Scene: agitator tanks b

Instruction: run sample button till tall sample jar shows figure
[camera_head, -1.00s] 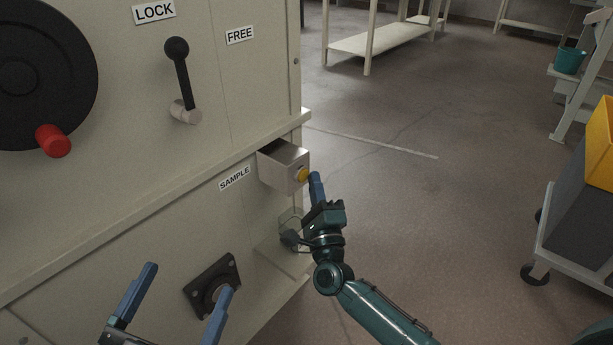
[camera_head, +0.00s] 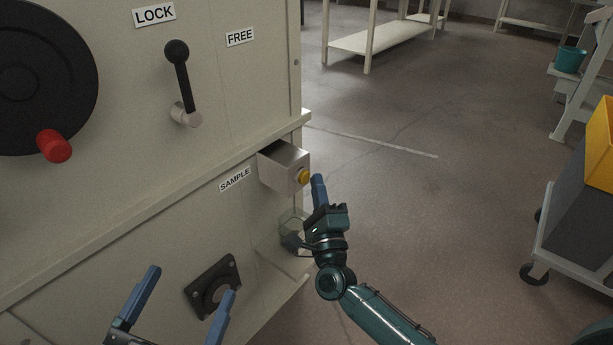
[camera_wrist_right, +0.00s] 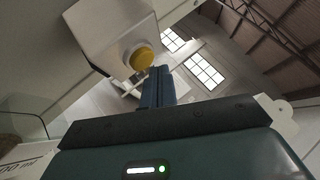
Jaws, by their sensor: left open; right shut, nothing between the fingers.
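The yellow sample button (camera_head: 304,177) sits on the end of a grey metal box beside the SAMPLE label (camera_head: 235,179). It also shows in the right wrist view (camera_wrist_right: 142,59). My right gripper (camera_head: 318,182) is shut and empty, its fingertips just right of the button with a small gap. A clear sample jar (camera_head: 288,223) stands on a ledge below the box, partly hidden by my right gripper. My left gripper (camera_head: 192,281) is open and empty before the lower panel.
A lever (camera_head: 181,80) stands between the LOCK and FREE labels. A black handwheel (camera_head: 40,75) with a red knob is at left. A dark square flange (camera_head: 211,285) is low on the panel. The floor right of the cabinet is clear up to a trolley (camera_head: 575,225).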

